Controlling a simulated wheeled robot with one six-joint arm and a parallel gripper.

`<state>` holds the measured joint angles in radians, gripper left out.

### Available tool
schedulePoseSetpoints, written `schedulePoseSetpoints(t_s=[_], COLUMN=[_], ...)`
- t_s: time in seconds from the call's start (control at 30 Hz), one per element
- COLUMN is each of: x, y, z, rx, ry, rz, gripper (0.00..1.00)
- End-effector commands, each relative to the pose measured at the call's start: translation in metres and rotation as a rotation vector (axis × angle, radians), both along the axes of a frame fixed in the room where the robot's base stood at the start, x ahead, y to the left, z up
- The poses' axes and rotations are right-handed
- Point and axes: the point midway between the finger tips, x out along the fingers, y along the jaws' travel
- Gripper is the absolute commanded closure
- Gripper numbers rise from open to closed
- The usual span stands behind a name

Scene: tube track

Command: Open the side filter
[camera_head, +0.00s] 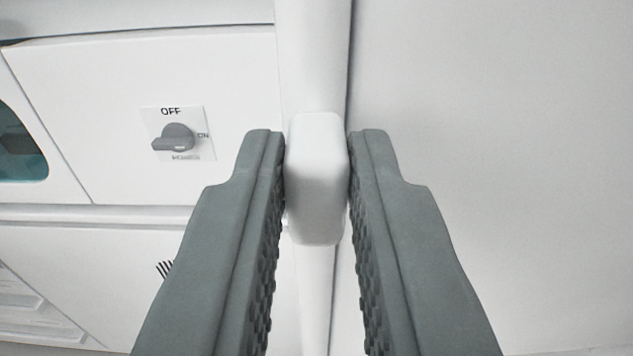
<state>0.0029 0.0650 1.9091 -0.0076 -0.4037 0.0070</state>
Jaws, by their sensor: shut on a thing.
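My gripper (318,160) reaches in from the bottom of the view with its two grey ridged fingers. The fingers are shut on a white rounded block-like handle (318,180), one finger against each side near the tips. The handle sits in front of a white vertical post (313,50) that runs from top to bottom. Nothing in view is clearly marked as the side filter, so I cannot tell whether the handle belongs to it.
A white panel on the left carries a grey rotary switch (176,137) with OFF and ON labels. A dark teal window (18,145) is at the left edge. Slatted vents (40,310) show at lower left. A plain white surface (520,130) fills the right side.

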Motion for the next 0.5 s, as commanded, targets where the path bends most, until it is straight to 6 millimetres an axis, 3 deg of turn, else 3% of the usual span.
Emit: schedulePoseSetpoints(t_s=[0.5], x=[-0.102], y=[0.0], z=[0.0], rx=[0.0], ry=[0.0], rz=[0.0], gripper=[1.0])
